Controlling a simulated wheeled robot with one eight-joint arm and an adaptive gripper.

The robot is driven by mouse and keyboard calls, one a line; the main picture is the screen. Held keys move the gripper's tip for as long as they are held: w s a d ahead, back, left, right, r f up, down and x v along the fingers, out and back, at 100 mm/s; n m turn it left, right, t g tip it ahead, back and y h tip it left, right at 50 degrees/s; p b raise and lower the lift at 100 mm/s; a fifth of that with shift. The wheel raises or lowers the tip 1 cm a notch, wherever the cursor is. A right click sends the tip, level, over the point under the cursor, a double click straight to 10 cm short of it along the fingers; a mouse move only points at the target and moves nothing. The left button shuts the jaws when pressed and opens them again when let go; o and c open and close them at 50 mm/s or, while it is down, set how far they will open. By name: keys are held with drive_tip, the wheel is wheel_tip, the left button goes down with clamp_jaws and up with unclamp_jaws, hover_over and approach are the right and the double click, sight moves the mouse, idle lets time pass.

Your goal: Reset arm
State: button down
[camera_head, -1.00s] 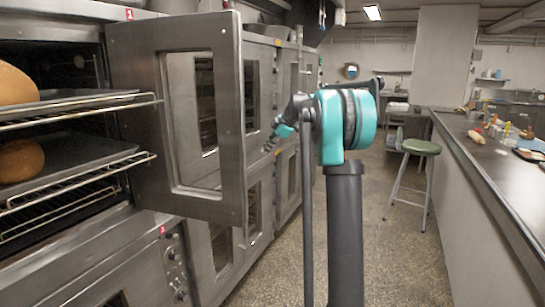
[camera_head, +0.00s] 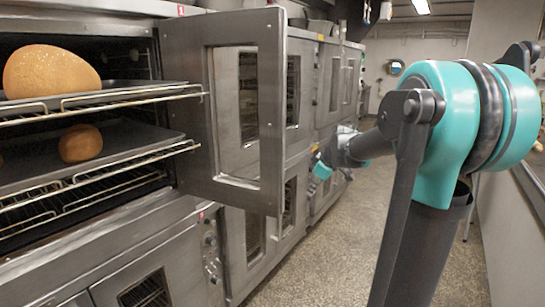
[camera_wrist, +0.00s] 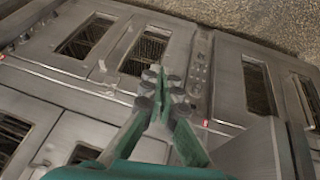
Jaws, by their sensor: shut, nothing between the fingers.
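My gripper (camera_wrist: 164,90) shows in the wrist view with its two fingers together, shut and empty. Behind it in that view are steel oven fronts with dark windows; the fingers hold nothing. In the head view my arm, with its large teal joint, fills the right side and reaches left and away. The small teal end of the arm (camera_head: 322,168) shows beyond the open oven door, near the row of ovens. Its fingers are too small there to make out.
An oven door (camera_head: 272,130) stands open at the left. A large loaf (camera_head: 50,70) and a smaller loaf (camera_head: 80,143) sit on trays on the oven racks. More ovens line the aisle. The speckled floor (camera_head: 345,235) is clear. A counter edge (camera_head: 530,185) shows at far right.

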drive_tip(key=s+d+f+m+h, duration=0.1)
drive_tip(key=s+f+m, duration=0.2)
drive_tip(key=s+f, duration=0.3)
drive_tip(key=s+d+f+m+h, duration=0.1)
drive_tip(key=s+f+m, duration=0.3)
drive_tip(key=s, duration=0.8)
drive_tip(key=s+d+f+m+h, duration=0.1)
drive_tip(key=s+f+m, duration=0.2)
drive_tip(key=s+f, duration=0.5)
drive_tip(key=shift+s+d+m+g, duration=0.15)
drive_tip(key=shift+s+m+g, duration=0.2)
drive_tip(key=shift+s, duration=0.55)
drive_tip(key=c, duration=2.3)
unclamp_jaws()
